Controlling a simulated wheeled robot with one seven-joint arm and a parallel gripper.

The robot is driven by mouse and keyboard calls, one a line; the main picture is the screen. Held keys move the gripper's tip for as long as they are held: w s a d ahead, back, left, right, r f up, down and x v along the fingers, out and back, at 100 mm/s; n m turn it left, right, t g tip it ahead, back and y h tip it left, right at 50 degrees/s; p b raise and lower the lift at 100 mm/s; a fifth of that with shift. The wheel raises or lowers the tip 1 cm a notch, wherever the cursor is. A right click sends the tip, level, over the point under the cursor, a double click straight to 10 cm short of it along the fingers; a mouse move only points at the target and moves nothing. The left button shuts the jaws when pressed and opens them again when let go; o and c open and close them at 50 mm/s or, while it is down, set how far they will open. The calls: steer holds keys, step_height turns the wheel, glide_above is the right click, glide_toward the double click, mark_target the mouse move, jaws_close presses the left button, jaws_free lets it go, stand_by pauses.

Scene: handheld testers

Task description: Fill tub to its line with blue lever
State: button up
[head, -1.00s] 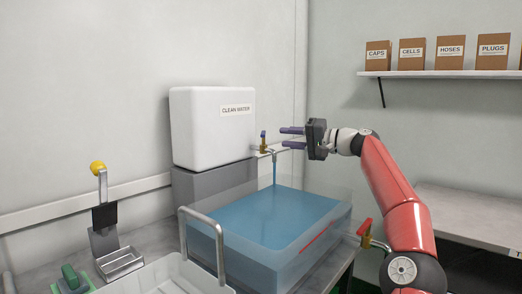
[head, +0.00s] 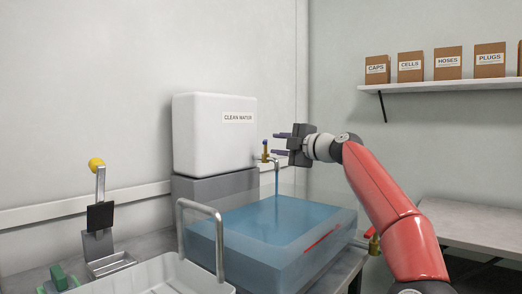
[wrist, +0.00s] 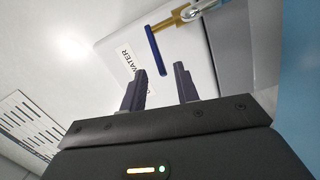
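The clear tub (head: 228,262) holds blue water and has a red line (head: 322,240) on its right side. Blue water appears near the tub's top; its exact level against the line is hard to tell. A stream (head: 276,185) falls from the spout into the tub. The blue lever (wrist: 156,50) sits on a brass valve (wrist: 187,14) by the white CLEAN WATER tank (head: 205,135). My gripper (head: 281,144) is open and empty beside the valve. In the wrist view its fingers (wrist: 158,78) point toward the lever, which lies just beyond their tips.
A brass tap (head: 374,243) at the tub's right is partly hidden by my red arm. A white tray (head: 150,280) with a metal handle (head: 218,240) stands in front left. A yellow-knobbed lever stand (head: 98,200) is at left. Boxes sit on the right wall shelf (head: 440,87).

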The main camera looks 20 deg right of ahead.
mark_target(265, 147)
steer(key=w+a+n+p, duration=0.2)
steer(key=w+a+p, duration=0.1)
steer(key=w, duration=0.4)
steer(key=shift+a+p, duration=0.15)
steer(key=shift+p, duration=0.6)
steer(key=shift+w, duration=0.1)
jaws_close()
